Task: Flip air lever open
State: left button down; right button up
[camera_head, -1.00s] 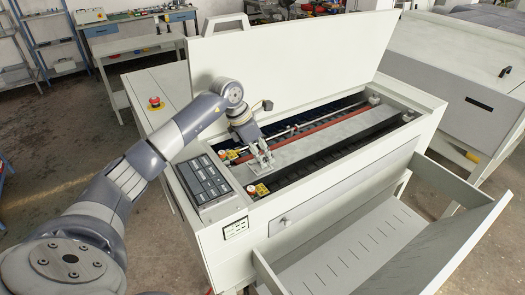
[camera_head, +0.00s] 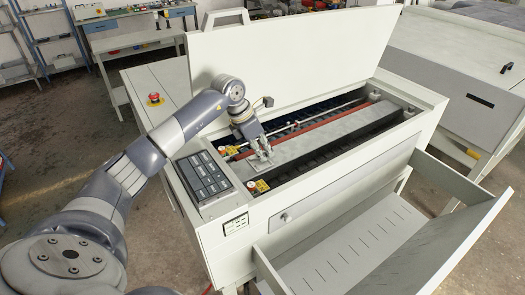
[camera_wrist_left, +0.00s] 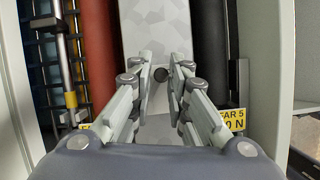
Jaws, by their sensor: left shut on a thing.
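My left gripper (camera_head: 263,157) reaches down into the near left end of the open plate processor (camera_head: 345,165). In the left wrist view its two fingers (camera_wrist_left: 161,62) stand on either side of a small dark round knob (camera_wrist_left: 161,75). The gripper is shut on this knob; I cannot tell whether it is the air lever itself. A long grey metal plate (camera_wrist_left: 156,28) lies beyond and below the fingers. It also shows in the head view (camera_head: 330,133). A red roller (camera_wrist_left: 97,50) runs beside it. My right gripper is not in view.
The raised lid (camera_head: 290,55) stands behind the opening. A control panel (camera_head: 204,176) is left of the gripper. Yellow labels (camera_head: 258,186) sit close by at the opening's end. An open tray (camera_head: 375,240) juts out in front.

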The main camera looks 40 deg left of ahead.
pick_arm(q)
jog(key=shift+f+n, duration=0.1)
jog(key=shift+n, duration=0.2)
jog(key=c, duration=1.6)
grip_release()
jog(key=shift+s, duration=0.1)
jog(key=shift+d, duration=0.1)
jog(key=shift+r, duration=0.2)
jog(key=v, duration=1.2)
